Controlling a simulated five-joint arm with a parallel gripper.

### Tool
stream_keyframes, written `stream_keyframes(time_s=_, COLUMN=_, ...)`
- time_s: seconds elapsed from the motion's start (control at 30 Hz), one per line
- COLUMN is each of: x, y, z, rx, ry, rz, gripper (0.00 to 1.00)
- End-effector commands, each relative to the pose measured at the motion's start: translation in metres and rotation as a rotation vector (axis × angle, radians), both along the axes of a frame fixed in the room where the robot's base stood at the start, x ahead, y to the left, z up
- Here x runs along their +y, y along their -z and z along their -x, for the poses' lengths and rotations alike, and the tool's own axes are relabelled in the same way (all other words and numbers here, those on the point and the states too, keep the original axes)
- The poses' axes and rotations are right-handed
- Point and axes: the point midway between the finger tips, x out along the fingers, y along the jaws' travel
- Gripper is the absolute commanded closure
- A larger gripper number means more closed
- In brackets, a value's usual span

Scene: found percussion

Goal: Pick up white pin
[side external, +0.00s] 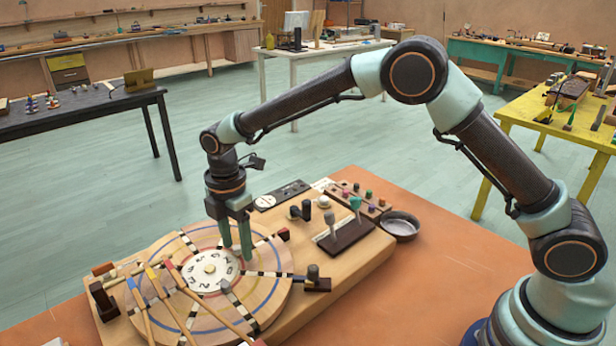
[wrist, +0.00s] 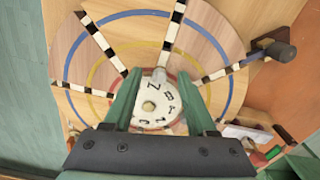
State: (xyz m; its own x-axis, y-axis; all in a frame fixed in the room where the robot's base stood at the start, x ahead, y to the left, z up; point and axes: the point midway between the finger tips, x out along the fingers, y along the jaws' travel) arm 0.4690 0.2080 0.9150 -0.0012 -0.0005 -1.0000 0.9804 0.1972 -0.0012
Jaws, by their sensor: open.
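The white pin (wrist: 159,75) shows as a small pale cylinder in the wrist view. It stands at the dial edge, by the inner end of a striped strip. My gripper (wrist: 159,80) is open, with one teal finger on each side of the pin in this picture. I cannot tell whether either finger touches it. In the side view my gripper (side external: 237,253) points straight down, low over the round wooden disc (side external: 275,300). I cannot pick out the pin surely there. The white lettered dial (wrist: 158,122) and its cream centre knob (wrist: 149,106) lie close by.
Several striped strips radiate across the disc. A dark-handled block (side external: 315,280) stands at its right edge. Mallets (side external: 158,290) lie across the left front. Levers (side external: 330,222), coloured pegs (side external: 368,195) and a grey bowl (side external: 400,226) stand to the right.

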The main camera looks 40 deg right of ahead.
Motion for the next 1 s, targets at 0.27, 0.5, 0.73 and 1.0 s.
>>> stream_keyframes(time_s=0.27, x=0.0, y=0.003, z=0.0, rx=-0.001, ry=0.0, rz=0.0, gripper=0.47)
stream_keyframes(time_s=0.5, x=0.0, y=0.002, z=0.0, rx=-0.001, ry=0.0, rz=0.0, gripper=1.0)
stream_keyframes(time_s=0.73, x=0.0, y=0.002, z=0.0, rx=-0.001, ry=0.0, rz=0.0, gripper=1.0)
stream_keyframes(time_s=1.0, x=0.0, y=-0.016, z=-0.001, rx=-0.005, ry=0.0, rz=-0.002, gripper=1.0)
